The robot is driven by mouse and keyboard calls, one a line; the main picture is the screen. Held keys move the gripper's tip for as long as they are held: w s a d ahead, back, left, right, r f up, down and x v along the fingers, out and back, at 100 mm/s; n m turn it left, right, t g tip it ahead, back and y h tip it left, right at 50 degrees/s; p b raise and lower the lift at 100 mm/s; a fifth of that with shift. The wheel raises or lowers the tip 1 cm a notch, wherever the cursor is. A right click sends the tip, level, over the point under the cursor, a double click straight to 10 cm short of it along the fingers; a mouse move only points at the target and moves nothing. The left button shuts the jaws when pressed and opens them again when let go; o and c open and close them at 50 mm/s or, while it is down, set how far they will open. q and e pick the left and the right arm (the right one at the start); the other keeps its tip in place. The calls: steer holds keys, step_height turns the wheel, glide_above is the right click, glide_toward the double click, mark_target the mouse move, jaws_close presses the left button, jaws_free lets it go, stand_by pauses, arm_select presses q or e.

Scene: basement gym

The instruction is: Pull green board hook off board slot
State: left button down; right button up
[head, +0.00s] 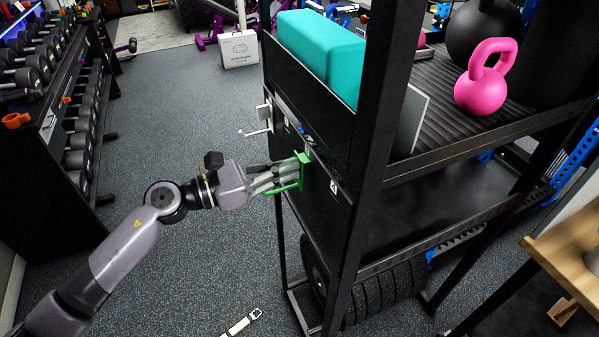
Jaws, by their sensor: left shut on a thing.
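The green board hook (303,171) is at the black board (319,183) on the side of the shelf rack. My left gripper (281,178) reaches it from the left and is shut on it. The fingers cover part of the hook, and I cannot tell whether the hook is still seated in the board slot. A white hook (264,118) sits on the same board, further back and to the left. My right gripper is not in view.
The black shelf rack (366,170) holds a teal block (318,48) and a pink kettlebell (484,80). A dumbbell rack (75,125) stands at the left. A wooden surface (565,240) is at the right. The floor between the racks is mostly clear.

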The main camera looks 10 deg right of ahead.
arm_select(q)
steer(key=shift+b+v, duration=0.6)
steer(key=shift+v, duration=0.95)
steer(key=shift+a, duration=0.25)
